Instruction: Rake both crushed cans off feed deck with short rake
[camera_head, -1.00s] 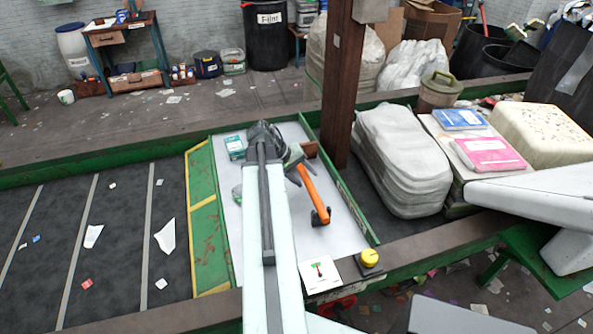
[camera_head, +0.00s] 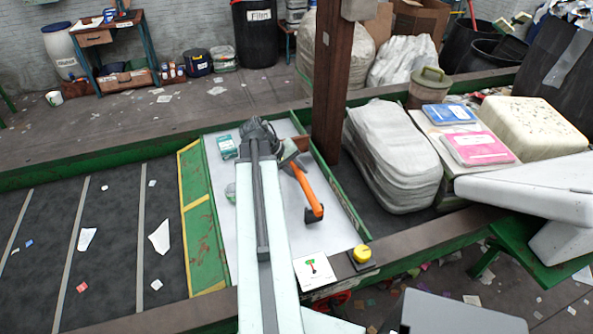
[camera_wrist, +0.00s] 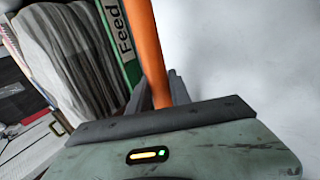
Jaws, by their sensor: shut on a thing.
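The short rake (camera_head: 307,188) has an orange handle and a dark end. Its handle slants over the right half of the pale feed deck (camera_head: 333,238). My gripper (camera_head: 292,163) is shut on the handle near its far end. In the wrist view the orange handle (camera_wrist: 147,50) runs up from between the jaws. A teal, can-sized item with a white patch (camera_head: 228,147) lies at the deck's far left. A pale green item (camera_head: 231,192) shows at the left edge, partly covered by my arm. These may be the crushed cans; their shape is too small to tell.
A brown post (camera_head: 330,90) stands at the deck's far right corner. Green rails edge the deck, with a yellow knob (camera_head: 362,253) at the near right. A grey stacked bale (camera_head: 395,160) stands to the right. A dark belt (camera_head: 110,240) lies left.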

